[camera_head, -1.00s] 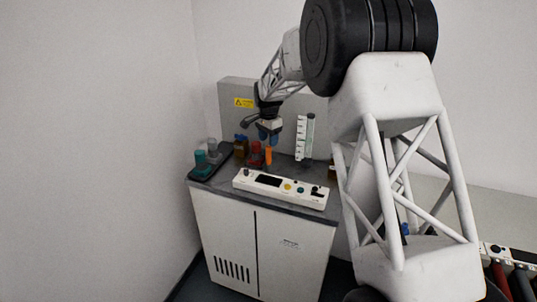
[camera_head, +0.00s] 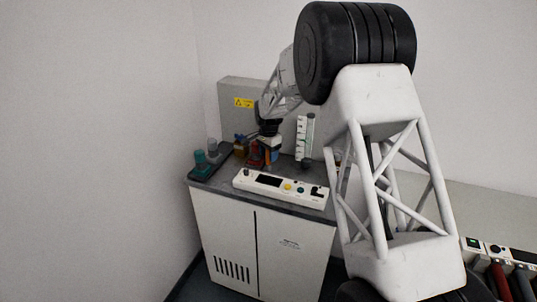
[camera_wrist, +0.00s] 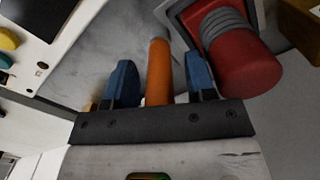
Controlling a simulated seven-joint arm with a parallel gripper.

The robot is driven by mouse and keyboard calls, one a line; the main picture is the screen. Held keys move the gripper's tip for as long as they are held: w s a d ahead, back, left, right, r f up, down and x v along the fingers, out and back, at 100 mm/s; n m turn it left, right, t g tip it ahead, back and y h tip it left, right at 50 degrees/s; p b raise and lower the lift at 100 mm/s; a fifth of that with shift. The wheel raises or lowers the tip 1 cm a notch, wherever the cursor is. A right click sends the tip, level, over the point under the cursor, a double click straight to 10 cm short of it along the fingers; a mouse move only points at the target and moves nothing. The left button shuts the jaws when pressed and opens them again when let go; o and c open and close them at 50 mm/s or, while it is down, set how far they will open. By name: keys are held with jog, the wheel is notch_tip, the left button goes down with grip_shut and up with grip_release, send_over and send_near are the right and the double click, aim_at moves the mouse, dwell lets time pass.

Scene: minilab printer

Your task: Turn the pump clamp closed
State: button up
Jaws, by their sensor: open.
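An orange rod-shaped handle (camera_wrist: 158,76), which looks like the clamp's lever, stands between my fingers in the wrist view. Beside it is a red cylindrical part (camera_wrist: 248,65) with a grey ribbed collar. The red part also shows on the bench in the head view (camera_head: 256,156). My gripper (camera_wrist: 161,68) is open, with one blue finger on each side of the orange handle. A gap shows on the left side; the right finger is close, and I cannot tell whether it touches. In the head view, my gripper (camera_head: 270,148) is low over the bench and partly hides the handle.
A white control panel (camera_head: 281,190) lies along the bench's front edge. A dark tray (camera_head: 205,176) with teal and grey items is at the left. A brown bottle (camera_head: 240,148) stands behind the red part. A white upright holder (camera_head: 302,138) stands to the right.

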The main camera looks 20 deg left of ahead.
jog(key=shift+c, duration=0.5)
jog(key=c, duration=0.8)
jog(key=shift+c, duration=0.2)
